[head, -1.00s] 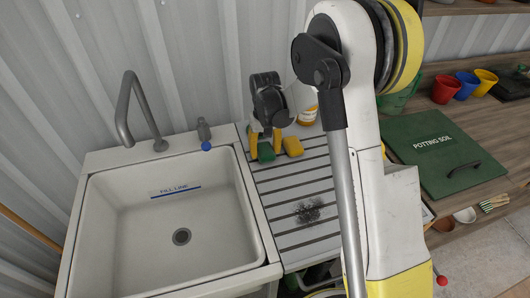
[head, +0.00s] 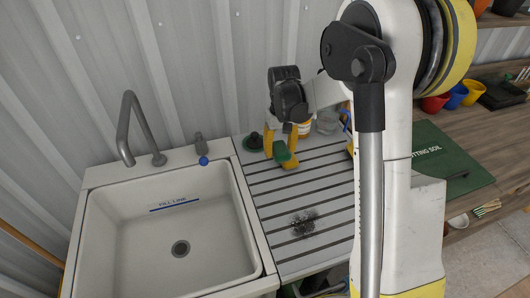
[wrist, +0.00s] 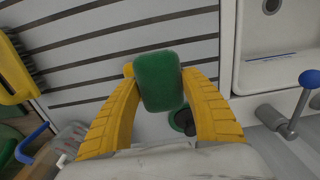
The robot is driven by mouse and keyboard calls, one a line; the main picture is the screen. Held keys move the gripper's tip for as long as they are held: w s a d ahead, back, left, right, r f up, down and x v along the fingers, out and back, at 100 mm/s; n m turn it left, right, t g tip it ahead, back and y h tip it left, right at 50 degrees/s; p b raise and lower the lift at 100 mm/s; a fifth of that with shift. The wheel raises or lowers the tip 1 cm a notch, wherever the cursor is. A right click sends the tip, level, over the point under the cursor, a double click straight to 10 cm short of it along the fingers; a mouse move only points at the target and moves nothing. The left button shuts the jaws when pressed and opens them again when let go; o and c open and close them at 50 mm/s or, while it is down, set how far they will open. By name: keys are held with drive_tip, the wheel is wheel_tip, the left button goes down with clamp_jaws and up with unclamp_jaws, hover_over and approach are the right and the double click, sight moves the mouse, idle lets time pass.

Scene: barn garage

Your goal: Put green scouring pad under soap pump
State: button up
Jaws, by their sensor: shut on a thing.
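The green scouring pad (wrist: 160,80) is held between the yellow fingers of my gripper (wrist: 158,92), over the slatted drainboard. In the head view the pad (head: 281,151) hangs at the tips of my gripper (head: 281,156), near the back of the drainboard.
A dark green round piece (head: 253,142) sits at the back left corner of the drainboard (head: 270,205). A clear jar (head: 327,121) stands right. The sink (head: 165,235) is left. The drainboard's front is clear except a dark smudge.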

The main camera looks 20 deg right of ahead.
drive_tip(key=s+d+r+p, duration=0.1)
drive_tip(key=s+d+r, duration=0.1)
drive_tip(key=d+r, duration=0.15)
drive_tip(key=b, duration=0.3)
hover_over(272, 195)
wheel_tip(272, 195, down, 6)
drive_tip(key=shift+f, duration=0.1)
drive_tip(key=shift+w, duration=0.1)
